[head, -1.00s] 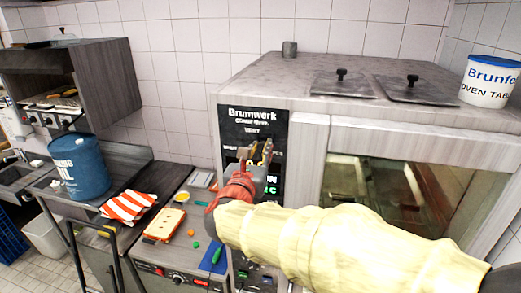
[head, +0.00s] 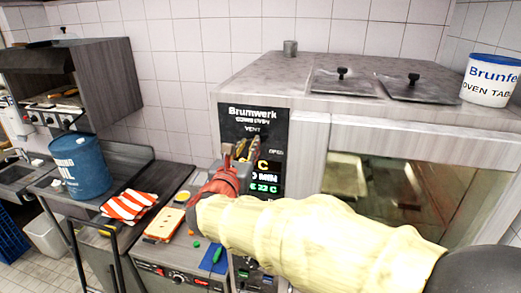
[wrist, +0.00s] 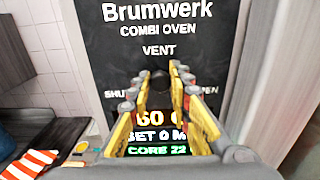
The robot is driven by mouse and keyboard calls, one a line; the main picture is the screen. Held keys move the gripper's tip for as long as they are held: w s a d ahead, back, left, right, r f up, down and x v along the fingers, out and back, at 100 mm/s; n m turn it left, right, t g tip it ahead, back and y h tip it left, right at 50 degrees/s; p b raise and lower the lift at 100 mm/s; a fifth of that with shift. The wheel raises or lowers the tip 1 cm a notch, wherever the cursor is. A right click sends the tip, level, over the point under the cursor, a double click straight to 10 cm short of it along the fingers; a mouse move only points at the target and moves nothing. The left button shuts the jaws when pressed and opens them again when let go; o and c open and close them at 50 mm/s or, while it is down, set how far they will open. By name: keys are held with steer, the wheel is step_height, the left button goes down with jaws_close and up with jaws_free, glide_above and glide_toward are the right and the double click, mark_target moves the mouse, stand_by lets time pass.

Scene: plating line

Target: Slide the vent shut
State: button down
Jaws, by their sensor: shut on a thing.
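The oven's black control panel (head: 262,122) carries the word VENT, with SHUT on the left and OPEN on the right of the vent slide. My gripper (head: 243,151) is at this slide, its yellow fingers pointing into the panel. In the wrist view my gripper (wrist: 158,80) is closed on the vent's slide knob, which is dark against the dark panel and mostly hidden by the fingers. In the head view OPEN shows clear to the right of the fingers, while my gripper covers the SHUT side. In the wrist view SHUT and OPEN are each partly covered by a finger.
Lit readouts (head: 265,178) sit below the vent on the panel. The glass oven door (head: 385,200) is to the right. A lower counter at left holds a striped cloth (head: 128,205), a blue drum (head: 80,167) and small food items.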

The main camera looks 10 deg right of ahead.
mark_target(240, 137)
steer(key=a, duration=0.1)
steer(key=w+a, duration=0.1)
steer(key=a, duration=0.1)
steer(key=shift+w+a, duration=0.15)
steer(key=shift+a, duration=0.15)
steer(key=shift+d+r, duration=0.1)
steer(key=shift+d, duration=0.05)
steer(key=c, duration=2)
jaws_free()
steer(key=shift+c, duration=0.2)
steer(key=o, duration=0.4)
steer(key=shift+a, duration=0.3)
steer(key=shift+d, duration=0.1)
steer(key=v, duration=1.2)
